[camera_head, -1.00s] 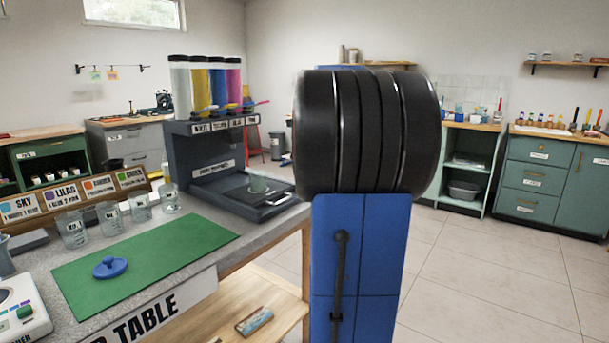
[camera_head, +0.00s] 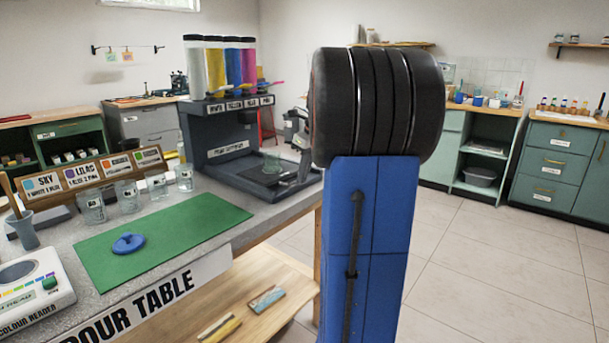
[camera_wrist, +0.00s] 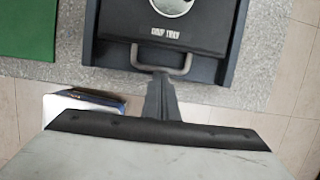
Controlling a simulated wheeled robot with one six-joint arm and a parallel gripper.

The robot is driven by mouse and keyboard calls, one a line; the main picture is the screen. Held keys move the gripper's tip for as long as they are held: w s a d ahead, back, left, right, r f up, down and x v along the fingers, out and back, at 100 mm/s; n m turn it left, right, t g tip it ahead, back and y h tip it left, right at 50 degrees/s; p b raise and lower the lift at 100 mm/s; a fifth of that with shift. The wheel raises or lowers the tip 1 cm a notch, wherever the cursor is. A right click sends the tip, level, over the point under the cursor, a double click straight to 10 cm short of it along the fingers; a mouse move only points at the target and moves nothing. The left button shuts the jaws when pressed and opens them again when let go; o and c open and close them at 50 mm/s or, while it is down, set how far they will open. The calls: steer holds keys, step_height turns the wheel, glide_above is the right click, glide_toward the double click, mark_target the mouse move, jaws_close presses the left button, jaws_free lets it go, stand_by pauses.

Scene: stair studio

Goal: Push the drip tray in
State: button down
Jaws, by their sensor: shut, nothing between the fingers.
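The black drip tray (camera_wrist: 205,35), with a white label and a metal loop handle (camera_wrist: 181,70), lies in the dark base of the paint dispenser (camera_head: 215,125). My gripper (camera_wrist: 160,78) is shut and empty. In the head view my gripper (camera_head: 303,140) shows only partly, at the tray's right side, and my arm hides the rest.
The pour table (camera_head: 225,200) carries a green mat (camera_head: 165,235) with a blue lid-like piece (camera_head: 128,243), several beakers and a colour reader (camera_head: 35,290). A lower wooden shelf (camera_head: 255,275) holds small items. The tiled floor on the right is open.

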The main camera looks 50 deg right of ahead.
mark_target(276, 165)
steer(key=w, duration=0.8)
steer(key=w+a, duration=0.1)
steer(key=w, duration=0.3)
